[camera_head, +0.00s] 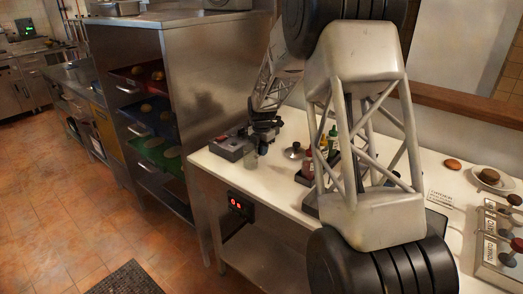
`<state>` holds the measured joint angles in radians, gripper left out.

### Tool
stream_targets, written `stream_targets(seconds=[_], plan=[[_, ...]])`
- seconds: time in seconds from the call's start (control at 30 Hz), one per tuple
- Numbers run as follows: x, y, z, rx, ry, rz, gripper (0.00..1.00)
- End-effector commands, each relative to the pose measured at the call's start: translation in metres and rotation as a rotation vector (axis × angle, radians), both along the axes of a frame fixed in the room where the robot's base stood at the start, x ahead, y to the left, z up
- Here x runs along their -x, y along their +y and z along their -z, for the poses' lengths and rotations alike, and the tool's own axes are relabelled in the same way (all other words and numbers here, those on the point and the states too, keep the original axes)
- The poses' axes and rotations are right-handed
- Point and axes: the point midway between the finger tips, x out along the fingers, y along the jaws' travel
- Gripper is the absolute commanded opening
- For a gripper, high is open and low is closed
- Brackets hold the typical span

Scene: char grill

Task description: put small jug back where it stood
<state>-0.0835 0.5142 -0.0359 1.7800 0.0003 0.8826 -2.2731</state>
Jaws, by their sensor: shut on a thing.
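My gripper (262,138) is at the far left end of the white counter, pointing down and small in the picture. It is shut on a small grey thing just under its fingers, which looks like the small jug (252,158). The jug is partly hidden by the fingers and its outline is hard to make out. I cannot tell whether its base touches the counter.
A grey box (229,148) sits beside the gripper at the counter's left edge. A dark round-knobbed lid (294,151) and several bottles (322,150) stand to the right. A tray rack (160,110) stands left. My arm hides the counter's middle.

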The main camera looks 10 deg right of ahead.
Motion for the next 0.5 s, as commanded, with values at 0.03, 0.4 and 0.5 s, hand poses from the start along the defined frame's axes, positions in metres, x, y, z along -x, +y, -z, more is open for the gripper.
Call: stream_targets(seconds=[0.03,0.4,0.5], plan=[[0.0000,0.0000,0.0001,0.000,0.000,0.000,0.00],[-0.0001,0.0000,0.0026,0.000,0.000,0.000,0.41],[-0.0001,0.0000,0.0026,0.000,0.000,0.000,0.41]])
